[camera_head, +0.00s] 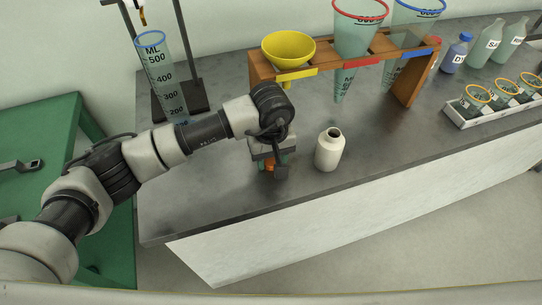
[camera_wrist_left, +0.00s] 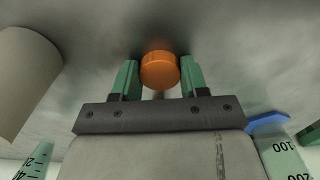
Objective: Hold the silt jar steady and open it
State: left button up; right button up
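The silt jar (camera_head: 329,150) is a small cream-white jar standing upright on the grey counter near its front edge. Its mouth is dark and open, with no lid on it. It also shows as a pale rounded body at the left of the left wrist view (camera_wrist_left: 24,82). My left gripper (camera_head: 271,167) is low over the counter, to the left of the jar and apart from it. The round orange lid (camera_wrist_left: 160,70) sits between its two green fingertips, which appear to close on its sides. The lid's underside is hidden. My right gripper is in neither view.
A wooden rack (camera_head: 407,82) with a yellow funnel (camera_head: 288,48) and other funnels stands behind. A measuring cylinder (camera_head: 158,75) is at the left. A white tray (camera_head: 503,106) of cups and several bottles are at the right. The counter right of the jar is clear.

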aim_at(271, 160)
pick_arm(q)
jog(key=o, duration=0.4)
jog(key=shift+r+p, duration=0.25)
jog(key=shift+p, duration=0.05)
jog(key=shift+w+r, duration=0.1)
jog(key=shift+r, duration=0.3)
notch_tip(271, 160, up, 11)
jog(key=shift+r+b, duration=0.1)
jog(key=shift+b, duration=0.75)
